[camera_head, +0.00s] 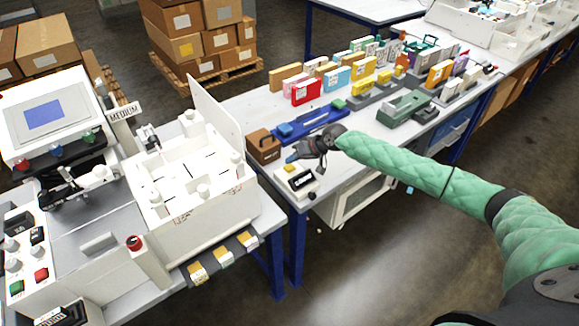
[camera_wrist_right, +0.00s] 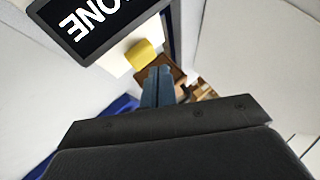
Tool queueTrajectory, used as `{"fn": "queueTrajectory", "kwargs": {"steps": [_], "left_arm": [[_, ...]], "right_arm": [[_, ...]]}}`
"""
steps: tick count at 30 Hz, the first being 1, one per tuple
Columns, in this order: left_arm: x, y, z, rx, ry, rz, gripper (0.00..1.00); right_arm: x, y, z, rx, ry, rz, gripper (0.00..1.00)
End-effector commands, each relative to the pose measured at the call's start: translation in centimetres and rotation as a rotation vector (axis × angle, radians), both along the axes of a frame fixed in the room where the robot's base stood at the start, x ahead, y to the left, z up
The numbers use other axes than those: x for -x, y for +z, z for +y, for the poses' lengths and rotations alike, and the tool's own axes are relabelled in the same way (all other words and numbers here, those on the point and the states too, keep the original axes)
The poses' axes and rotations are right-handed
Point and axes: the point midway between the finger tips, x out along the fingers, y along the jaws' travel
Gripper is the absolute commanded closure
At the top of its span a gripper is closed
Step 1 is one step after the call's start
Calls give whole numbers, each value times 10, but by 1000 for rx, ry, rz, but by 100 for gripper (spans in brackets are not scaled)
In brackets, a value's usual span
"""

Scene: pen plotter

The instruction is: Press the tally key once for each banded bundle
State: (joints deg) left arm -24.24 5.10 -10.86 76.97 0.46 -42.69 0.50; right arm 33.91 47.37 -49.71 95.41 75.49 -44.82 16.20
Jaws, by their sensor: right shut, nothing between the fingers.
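A small white box (camera_head: 297,187) stands on the front left corner of the right-hand table. It has a black label and a yellow key (camera_head: 289,168) on top. In the right wrist view the yellow key (camera_wrist_right: 145,55) sits beside the black label (camera_wrist_right: 90,22), whose visible letters read "ONE". My right gripper (camera_head: 291,157) is shut and empty, its fingertips close to the yellow key; the wrist view also shows the fingertips (camera_wrist_right: 159,75) beside it. I cannot tell whether they touch it. My left gripper is out of view.
A brown box (camera_head: 263,146) and a blue tray (camera_head: 310,124) stand just behind the white box. Coloured boxes (camera_head: 305,91) and a green device (camera_head: 406,108) fill the table farther back.

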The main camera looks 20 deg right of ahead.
Motion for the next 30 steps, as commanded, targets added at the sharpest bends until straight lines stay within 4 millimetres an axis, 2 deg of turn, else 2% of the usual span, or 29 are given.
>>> {"fn": "queueTrajectory", "kwargs": {"steps": [18, 30], "left_arm": [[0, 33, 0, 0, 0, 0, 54], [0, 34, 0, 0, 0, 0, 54]], "right_arm": [[0, 48, 0, -1, 1, 0, 100], [0, 49, 0, 0, 0, 0, 100]]}}
